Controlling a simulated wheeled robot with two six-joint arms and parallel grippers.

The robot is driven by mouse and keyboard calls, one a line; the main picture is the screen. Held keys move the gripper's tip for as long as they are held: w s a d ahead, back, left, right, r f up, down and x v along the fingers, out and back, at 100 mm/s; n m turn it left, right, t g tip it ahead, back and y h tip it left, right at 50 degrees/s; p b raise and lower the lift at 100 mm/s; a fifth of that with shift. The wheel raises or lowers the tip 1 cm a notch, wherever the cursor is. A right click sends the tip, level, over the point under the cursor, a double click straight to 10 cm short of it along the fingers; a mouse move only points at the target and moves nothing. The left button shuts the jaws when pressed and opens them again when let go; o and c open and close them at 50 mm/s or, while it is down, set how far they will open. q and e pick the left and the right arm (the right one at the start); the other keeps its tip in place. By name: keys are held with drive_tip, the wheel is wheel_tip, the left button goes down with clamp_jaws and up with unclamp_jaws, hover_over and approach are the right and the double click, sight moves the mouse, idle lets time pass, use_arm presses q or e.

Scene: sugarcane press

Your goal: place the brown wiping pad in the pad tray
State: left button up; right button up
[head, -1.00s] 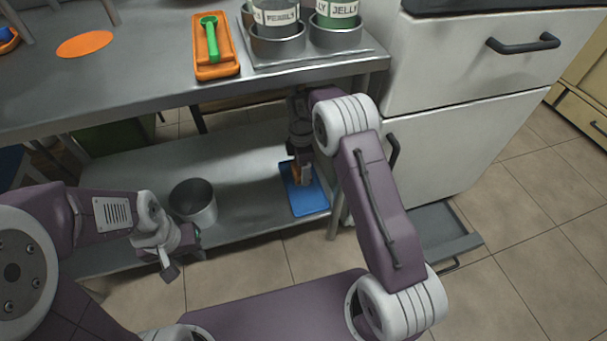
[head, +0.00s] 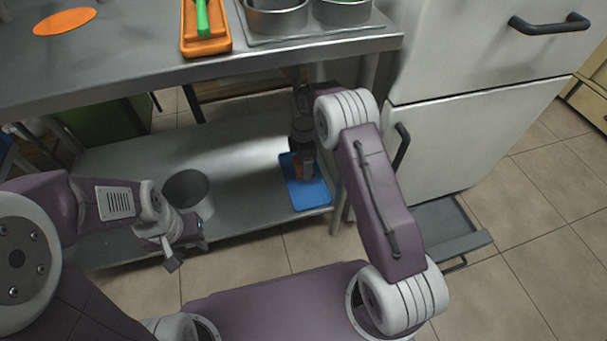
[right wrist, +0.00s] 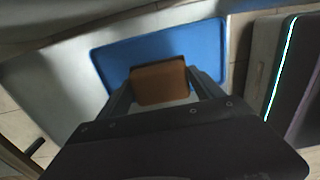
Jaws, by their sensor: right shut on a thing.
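The blue pad tray (head: 311,195) lies flat on the lower metal shelf near its right end. My right gripper (head: 302,172) reaches down over the tray. In the right wrist view it is shut on the brown wiping pad (right wrist: 160,84), which is between its fingers. The pad is in front of the blue tray (right wrist: 125,52) there, over its near middle part. I cannot tell whether the pad touches the tray. My left gripper (head: 188,252) is open and empty at the left, in front of the shelf's front edge.
A grey metal pot (head: 186,190) stands on the shelf to the left, behind my left gripper. The upper counter (head: 130,65) overhangs the shelf, with an orange tray (head: 206,38) on it. A white cabinet (head: 470,120) stands close on the right. The shelf between pot and blue tray is clear.

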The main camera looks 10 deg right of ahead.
wheel_tip(320, 180, down, 4)
drive_tip(key=shift+f+b, duration=0.25)
drive_tip(key=shift+b, duration=0.7)
drive_tip(key=shift+r, duration=0.15)
drive_tip(key=shift+f, duration=0.3)
drive_tip(key=o, duration=1.3)
